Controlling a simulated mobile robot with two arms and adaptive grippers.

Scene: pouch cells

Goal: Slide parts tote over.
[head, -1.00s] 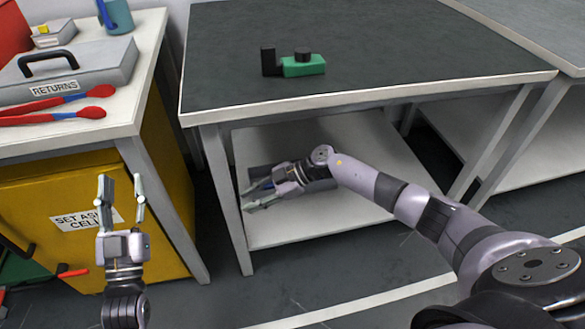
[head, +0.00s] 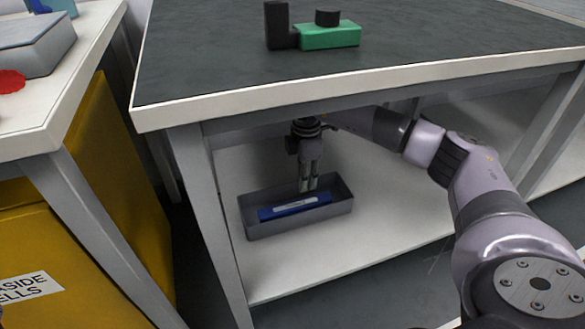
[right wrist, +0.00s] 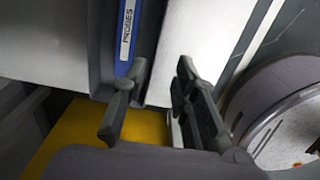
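The parts tote (head: 299,222) is a shallow, open grey bin on the lower shelf under the workbench, near its left front leg. A blue case (head: 268,214) with a white label lies inside it; in the right wrist view the label on this blue case (right wrist: 124,50) reads "PROBES". My right gripper (head: 308,186) points down at the tote's far right side, fingertips close to its rim. In the right wrist view the fingers (right wrist: 150,95) are apart, with the tote wall (right wrist: 146,30) near the left finger. I cannot tell whether they touch it. My left gripper is out of view.
The bench top (head: 400,80) overhangs the shelf (head: 290,268) closely above my right arm. A green and black fixture (head: 330,37) stands on the bench. Bench legs (head: 212,215) flank the opening. Bare shelf lies right of the tote. A yellow cabinet (head: 105,170) stands left.

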